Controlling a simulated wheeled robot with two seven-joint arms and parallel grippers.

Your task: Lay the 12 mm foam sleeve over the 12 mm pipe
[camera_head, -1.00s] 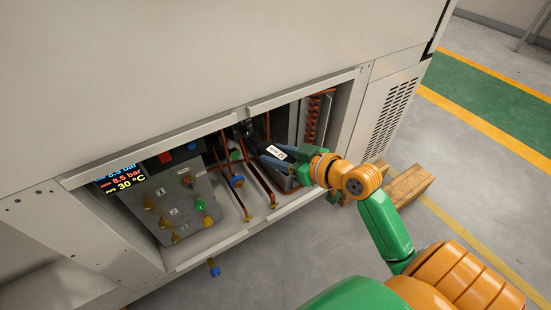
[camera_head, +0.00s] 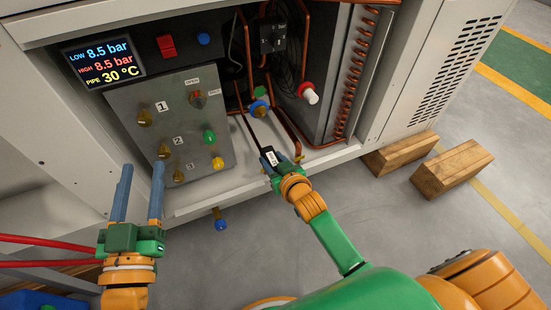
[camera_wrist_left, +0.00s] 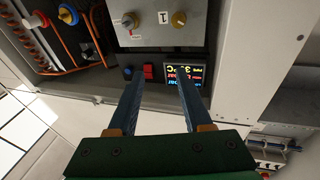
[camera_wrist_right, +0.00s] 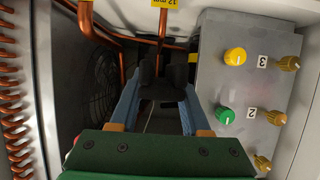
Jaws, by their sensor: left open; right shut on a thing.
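My right gripper (camera_head: 283,175) is shut on the black foam sleeve (camera_head: 267,153), which has a white label, at the front of the open cabinet bay. In the right wrist view the dark sleeve (camera_wrist_right: 163,86) sits between the fingertips. A copper pipe (camera_wrist_right: 162,32) with a yellow "12 mm" tag (camera_wrist_right: 165,3) runs down to the sleeve there. I cannot tell whether the sleeve is around the pipe or only against it. My left gripper (camera_head: 139,172) is open and empty in front of the bay's left side; the left wrist view shows bare fingers (camera_wrist_left: 157,84).
A valve panel (camera_head: 180,125) and a pressure display (camera_head: 103,62) fill the bay's left side. More copper pipes, a red-capped valve (camera_head: 307,92) and a coil (camera_head: 360,75) stand to the right. Wooden blocks (camera_head: 452,175) lie on the floor. Red hoses (camera_head: 45,240) enter at left.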

